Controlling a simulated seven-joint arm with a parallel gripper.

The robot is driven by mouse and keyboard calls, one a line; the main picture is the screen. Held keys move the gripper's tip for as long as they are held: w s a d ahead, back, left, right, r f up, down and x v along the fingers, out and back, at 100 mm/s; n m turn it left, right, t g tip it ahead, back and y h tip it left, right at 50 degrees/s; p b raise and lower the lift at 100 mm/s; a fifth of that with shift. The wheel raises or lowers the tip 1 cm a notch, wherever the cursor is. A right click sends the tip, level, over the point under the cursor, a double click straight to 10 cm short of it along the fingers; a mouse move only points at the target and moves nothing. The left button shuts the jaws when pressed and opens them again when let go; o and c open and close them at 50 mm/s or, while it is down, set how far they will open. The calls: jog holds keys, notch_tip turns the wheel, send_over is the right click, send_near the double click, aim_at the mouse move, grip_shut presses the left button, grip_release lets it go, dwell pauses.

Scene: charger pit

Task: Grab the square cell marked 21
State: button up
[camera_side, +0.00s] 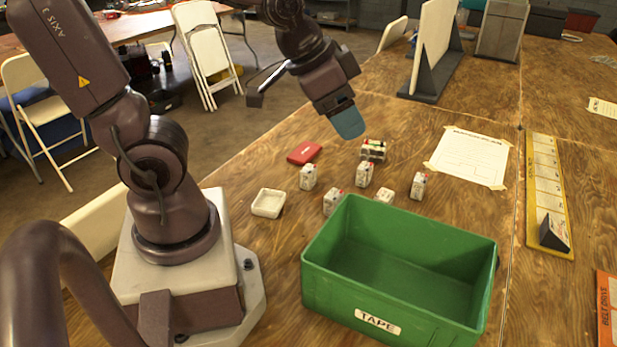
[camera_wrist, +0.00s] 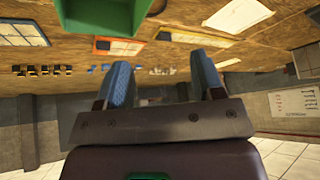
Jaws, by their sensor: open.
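Several small white block-shaped cells stand on the wooden table in the side view: one at the left (camera_side: 308,177), one in the middle (camera_side: 365,174), one close behind the green bin (camera_side: 333,200) and one at the right (camera_side: 418,185). A low white piece (camera_side: 384,196) lies between them, and a dark, white and green block (camera_side: 373,150) lies farther back. No number is readable, so I cannot tell which cell is marked 21. My gripper (camera_side: 348,122) hangs tilted above the back of the group. In the wrist view, its two blue fingers (camera_wrist: 162,80) are apart with nothing held between them.
A large green bin (camera_side: 335,290) labelled TAPE stands in front of the cells. A small white tray (camera_side: 268,203) and a red box (camera_side: 304,152) lie to the left. A taped paper sheet (camera_side: 470,157) and a yellow strip (camera_side: 545,185) lie to the right.

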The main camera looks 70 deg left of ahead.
jog(key=w+a+f+m+y, duration=0.2)
jog(key=w+a+f, duration=0.3)
jog(key=f, duration=0.4)
jog(key=m+t+y, duration=0.2)
jog(key=m+y, duration=0.6)
jog(key=m, duration=1)
send_near(308, 169)
jog(key=shift+w+a+f, duration=0.25)
jog(key=shift+w+f, duration=0.2)
jog(key=shift+w, duration=0.15)
jog(key=shift+w+a+f, duration=0.3)
jog(key=shift+w+f, duration=0.15)
jog(key=shift+w, duration=0.15)
jog(key=m, duration=0.2)
jog(key=s+a+m, duration=0.1)
jog(key=m, duration=0.1)
jog(key=shift+t, duration=0.4)
jog(key=shift+y, duration=0.3)
jog(key=x, duration=0.7)
jog(key=shift+w+f, duration=0.15)
jog(key=shift+w, duration=0.05)
jog(key=c, duration=1.1)
